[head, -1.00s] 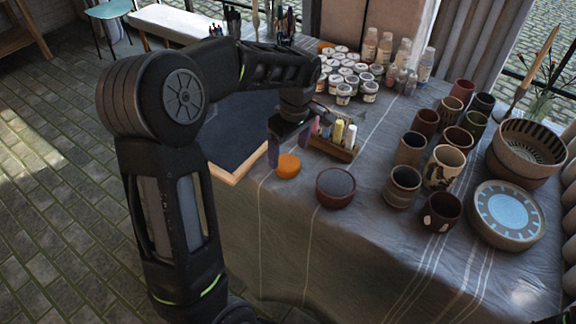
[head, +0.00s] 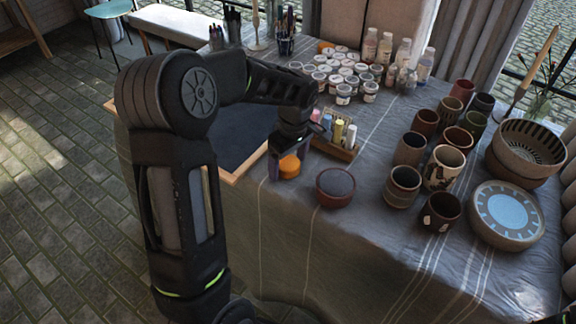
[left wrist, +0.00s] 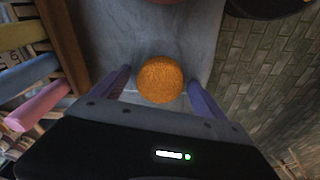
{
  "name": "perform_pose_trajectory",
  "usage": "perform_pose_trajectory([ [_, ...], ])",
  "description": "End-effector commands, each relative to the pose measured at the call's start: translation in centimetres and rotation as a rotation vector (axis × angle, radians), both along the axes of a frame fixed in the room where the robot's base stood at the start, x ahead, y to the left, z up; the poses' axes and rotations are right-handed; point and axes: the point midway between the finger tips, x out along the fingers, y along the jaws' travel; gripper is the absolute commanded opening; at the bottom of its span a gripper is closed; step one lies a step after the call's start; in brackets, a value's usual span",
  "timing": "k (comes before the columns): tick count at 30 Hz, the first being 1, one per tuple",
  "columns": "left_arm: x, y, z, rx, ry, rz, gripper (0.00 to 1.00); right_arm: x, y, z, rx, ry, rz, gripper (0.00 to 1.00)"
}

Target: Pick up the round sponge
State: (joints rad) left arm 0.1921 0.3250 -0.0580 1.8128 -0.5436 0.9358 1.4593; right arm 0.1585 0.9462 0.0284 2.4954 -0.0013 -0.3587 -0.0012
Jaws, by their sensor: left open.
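The round sponge (head: 289,167) is orange and sits on the grey cloth of the table, near its front left edge. In the left wrist view the sponge (left wrist: 160,80) lies between the two purple fingers of my left gripper (left wrist: 160,92), with a gap on each side. In the head view my left gripper (head: 289,158) is right over the sponge and partly hides it. It is open and holds nothing. My right gripper does not show.
A dark red bowl (head: 335,188) stands just right of the sponge. A wooden tray of coloured sticks (head: 336,147) is behind it. A dark framed board (head: 238,134) lies left. Several cups (head: 402,186) and a blue-centred plate (head: 507,211) stand to the right.

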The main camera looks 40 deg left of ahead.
Motion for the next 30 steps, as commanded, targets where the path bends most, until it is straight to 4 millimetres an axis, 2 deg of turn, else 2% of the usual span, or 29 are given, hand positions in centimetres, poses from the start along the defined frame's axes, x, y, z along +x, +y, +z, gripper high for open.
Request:
perform_pose_trajectory([
  [4, 0.01, 0.01, 0.02, 0.0, 0.0, 0.0, 0.82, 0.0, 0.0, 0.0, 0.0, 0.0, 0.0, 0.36],
  [27, 0.01, 0.01, 0.02, 0.0, 0.0, 0.0, 0.19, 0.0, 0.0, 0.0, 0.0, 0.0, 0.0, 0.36],
  [30, 0.01, 0.01, 0.02, 0.0, 0.0, 0.0, 0.18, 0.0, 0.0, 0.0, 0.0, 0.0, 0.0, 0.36],
])
